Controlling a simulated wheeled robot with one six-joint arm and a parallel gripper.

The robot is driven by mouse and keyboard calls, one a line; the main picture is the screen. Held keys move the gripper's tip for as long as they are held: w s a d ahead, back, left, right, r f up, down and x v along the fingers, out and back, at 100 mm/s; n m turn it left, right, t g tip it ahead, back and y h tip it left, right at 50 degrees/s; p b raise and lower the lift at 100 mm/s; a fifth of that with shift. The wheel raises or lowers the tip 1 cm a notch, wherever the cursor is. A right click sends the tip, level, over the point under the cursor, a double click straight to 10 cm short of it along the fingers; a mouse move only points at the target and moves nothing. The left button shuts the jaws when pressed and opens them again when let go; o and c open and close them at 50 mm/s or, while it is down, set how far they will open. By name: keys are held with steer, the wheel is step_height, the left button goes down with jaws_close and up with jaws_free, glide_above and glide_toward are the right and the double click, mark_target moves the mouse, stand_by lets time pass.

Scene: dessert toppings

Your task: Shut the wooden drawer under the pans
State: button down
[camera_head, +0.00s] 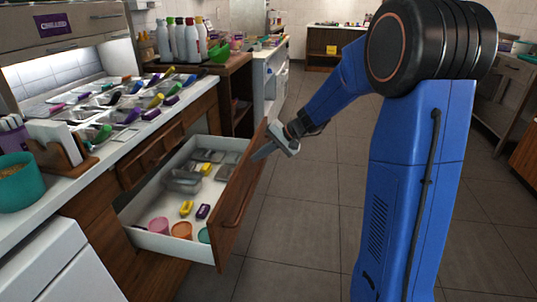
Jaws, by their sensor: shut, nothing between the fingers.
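The wooden drawer (238,199) is pulled well out from the counter on the left, under the topping pans (120,115). Its white interior holds grey trays, yellow pieces, a purple item and several round tubs. My gripper (264,152) is at the far end of the drawer's wooden front, near its top edge. It is shut and holds nothing. I cannot tell whether its fingertips touch the wood.
A second wooden drawer front (150,155) sits in the counter behind the open one. White cabinets (60,265) stand at the near left, with a teal bowl (18,180) above. The tiled floor (305,215) right of the drawer is clear, apart from my blue arm.

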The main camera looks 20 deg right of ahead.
steer(key=shift+w+a, duration=0.4)
steer(key=shift+a, duration=0.3)
steer(key=shift+a, duration=0.1)
steer(key=w+a, duration=0.7)
steer(key=a, duration=0.5)
steer(key=w+a, duration=0.7)
steer(key=a, duration=0.5)
steer(key=shift+w+a, duration=0.15)
steer(key=shift+a, duration=0.05)
